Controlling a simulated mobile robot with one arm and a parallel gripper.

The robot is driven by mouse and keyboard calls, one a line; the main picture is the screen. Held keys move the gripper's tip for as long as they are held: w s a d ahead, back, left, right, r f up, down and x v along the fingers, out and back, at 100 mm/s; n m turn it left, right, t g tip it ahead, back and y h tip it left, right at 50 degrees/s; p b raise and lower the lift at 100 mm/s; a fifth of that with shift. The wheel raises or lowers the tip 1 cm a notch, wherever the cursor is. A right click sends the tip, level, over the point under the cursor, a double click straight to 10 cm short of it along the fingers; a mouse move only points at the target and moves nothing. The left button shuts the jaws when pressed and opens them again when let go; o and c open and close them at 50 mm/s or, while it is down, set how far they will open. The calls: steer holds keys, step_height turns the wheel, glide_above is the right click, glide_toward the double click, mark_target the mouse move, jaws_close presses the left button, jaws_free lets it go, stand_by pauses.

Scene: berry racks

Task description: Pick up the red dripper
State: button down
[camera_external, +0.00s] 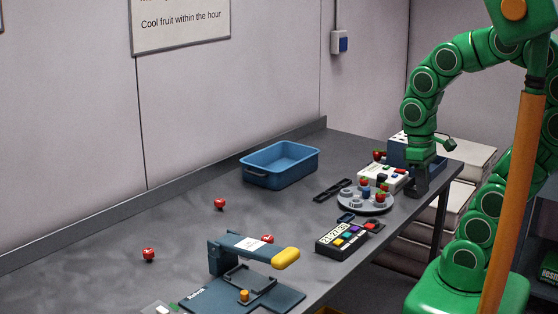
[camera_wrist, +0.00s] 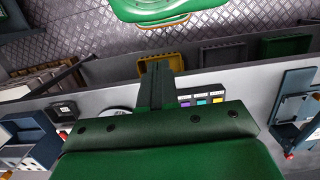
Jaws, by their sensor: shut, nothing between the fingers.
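My gripper (camera_external: 421,183) is shut and empty, pointing down at the table's right edge, beside a round grey plate (camera_external: 351,203). It also shows in the wrist view (camera_wrist: 157,72), with the fingers together. The plate carries several small grey, blue and red pieces, including a red one (camera_external: 381,197). Another small red piece (camera_external: 374,225) lies in front of the plate, by a dark pad. I cannot tell which red piece is the dripper. No red dripper is clear in the wrist view.
A blue bin (camera_external: 247,173) stands at the back. A keypad timer (camera_external: 341,240) lies in front of the plate, with a white box (camera_external: 371,179) behind it. A blue press with a yellow handle end (camera_external: 285,258) is at the front.

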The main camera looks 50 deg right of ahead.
stand_by(0.3)
steer(key=c, duration=0.7)
jaws_free()
steer(key=n+t, duration=0.2)
steer(key=n, duration=0.5)
glide_toward(268, 230)
steer(key=shift+s+d+f, duration=0.25)
steer(key=shift+s+d, duration=0.05)
steer(key=shift+d, duration=0.3)
steer(key=shift+w+a+f+n, duration=0.3)
steer(key=shift+w+a, duration=0.05)
steer(key=shift+a, duration=0.05)
steer(key=shift+f, duration=0.2)
steer(key=shift+a+f, duration=0.2)
steer(key=shift+f, duration=3.45)
